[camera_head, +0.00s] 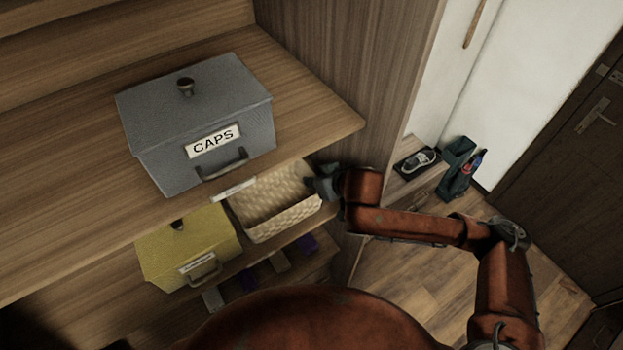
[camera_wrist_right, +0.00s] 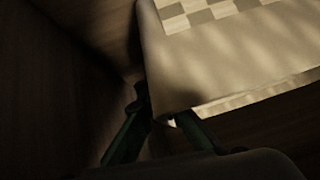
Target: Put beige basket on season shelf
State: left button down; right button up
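The beige basket (camera_head: 275,222), woven and open-topped, is on the lower level under the upper shelf, right of a yellow box. The upper shelf's edge hides part of it. My right gripper (camera_head: 322,186) is at the basket's right end. In the right wrist view its two dark fingers (camera_wrist_right: 160,118) are apart, with a corner of the pale basket (camera_wrist_right: 215,65) at or between their tips. Whether they press on it is unclear. The upper shelf (camera_head: 310,110) has a small label (camera_head: 233,188) on its front edge, too small to read. My left gripper is out of view.
A grey lidded box (camera_head: 160,165) marked CAPS stands on the upper shelf, with bare wood to its left and right. The yellow box (camera_head: 160,265) stands close to the basket. A wooden side panel (camera_head: 345,60) bounds the shelf at the right. Shoes (camera_head: 420,160) lie beyond it.

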jog(key=shift+o, duration=0.7)
jog(key=o, duration=0.3)
jog(key=shift+w, duration=0.1)
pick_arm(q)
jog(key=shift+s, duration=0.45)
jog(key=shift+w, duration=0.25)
